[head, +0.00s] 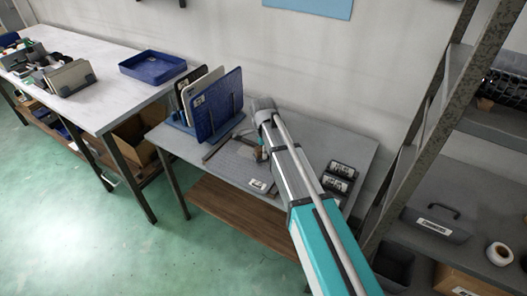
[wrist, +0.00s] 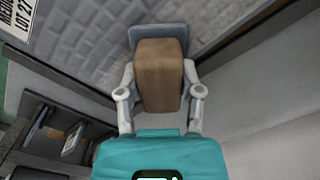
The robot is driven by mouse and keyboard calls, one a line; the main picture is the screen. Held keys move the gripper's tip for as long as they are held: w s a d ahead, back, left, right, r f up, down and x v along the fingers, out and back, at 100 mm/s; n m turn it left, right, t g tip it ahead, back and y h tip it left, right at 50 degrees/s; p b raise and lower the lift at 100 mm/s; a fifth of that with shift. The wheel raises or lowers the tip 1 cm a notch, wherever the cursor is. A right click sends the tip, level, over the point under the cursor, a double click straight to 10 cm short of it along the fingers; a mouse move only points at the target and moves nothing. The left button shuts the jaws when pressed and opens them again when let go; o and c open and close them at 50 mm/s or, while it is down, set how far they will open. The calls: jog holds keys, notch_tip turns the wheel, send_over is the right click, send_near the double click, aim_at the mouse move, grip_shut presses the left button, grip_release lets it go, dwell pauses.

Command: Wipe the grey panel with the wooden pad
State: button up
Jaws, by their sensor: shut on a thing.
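The wooden pad (wrist: 160,76) is a brown block with a grey plate at its far end. It sits between the two fingers of my gripper (wrist: 160,88), which is shut on it. The grey panel (wrist: 85,32), with a faint grid pattern, lies behind the pad in the wrist view. In the head view the panel (head: 232,162) lies flat on the small grey table, and my gripper (head: 263,152) is over its right part. My arm hides part of the panel there. I cannot tell whether the pad touches it.
A blue rack (head: 181,124) holds upright panels, the front one blue (head: 217,104). A white label card (head: 262,186) lies at the table's front. Dark labelled items (head: 341,171) lie right of my arm. A metal shelf post (head: 425,120) stands further right.

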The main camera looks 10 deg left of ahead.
aim_at(230, 144)
jog(key=shift+w+a, duration=0.35)
jog(key=shift+a, duration=0.55)
jog(key=shift+w+a, duration=0.3)
jog(key=shift+a, duration=0.6)
jog(key=shift+w+a, duration=0.3)
jog(key=shift+a, duration=0.6)
jog(key=shift+w+a, duration=0.3)
jog(key=shift+a, duration=0.55)
jog(key=shift+w+a, duration=0.35)
jog(key=shift+a, duration=0.55)
jog(key=shift+w+a, duration=0.3)
jog(key=shift+a, duration=0.55)
jog(key=shift+a, duration=0.1)
jog(key=shift+w+a, duration=0.3)
jog(key=shift+a, duration=0.55)
jog(key=shift+w+a, duration=0.3)
jog(key=shift+a, duration=0.5)
